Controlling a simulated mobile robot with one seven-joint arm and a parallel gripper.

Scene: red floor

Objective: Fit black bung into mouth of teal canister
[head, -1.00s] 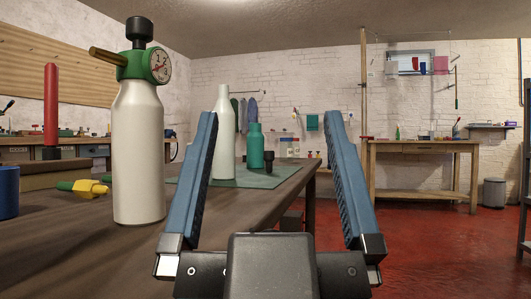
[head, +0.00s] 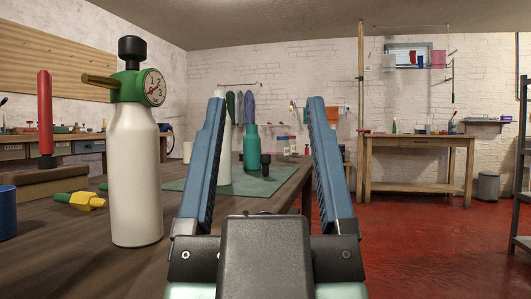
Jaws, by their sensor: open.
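The teal canister (head: 251,150) stands upright on a green mat on the dark wooden table, seen between my gripper's fingers. The black bung (head: 266,163) is small and dark, and stands just right of the canister, apart from it. Its lower end is narrower than its top. The canister's mouth is too small and side-on to see into. My gripper (head: 267,102) is open and empty, with two long blue fingers pointing forward. It is nearer the camera than the canister and bung and touches neither.
A tall white bottle (head: 225,155) stands left of the canister, partly behind my left finger. A white sprayer (head: 134,180) with a green gauge head stands near on the left. The green mat (head: 259,184) is otherwise mostly clear. The table's right edge drops to red floor.

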